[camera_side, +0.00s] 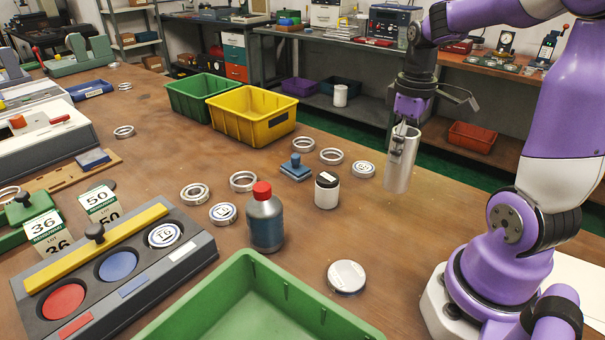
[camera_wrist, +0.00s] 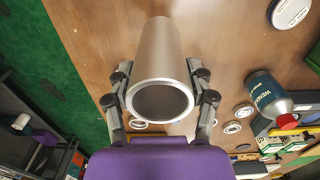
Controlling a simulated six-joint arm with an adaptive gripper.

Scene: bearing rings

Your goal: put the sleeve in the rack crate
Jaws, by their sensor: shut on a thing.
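The sleeve (camera_side: 399,172) is a smooth silver-grey metal tube, held roughly upright near the table's back right edge. My gripper (camera_side: 404,140) is shut on its upper part. In the wrist view the sleeve (camera_wrist: 158,58) sits between both fingers, its open round end facing the camera. I cannot tell the exact gap between its lower end and the table. No crate is labelled as the rack crate. A green crate (camera_side: 181,101) and a yellow crate (camera_side: 262,132) stand on the table, and an orange-red bin (camera_side: 472,137) sits on the rear bench's lower shelf.
A red-capped bottle (camera_side: 266,222), a white jar (camera_side: 327,192) and several bearing rings (camera_side: 331,156) stand mid-table. A large green bin (camera_side: 150,327) is at the front. The table right of the jar is mostly clear.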

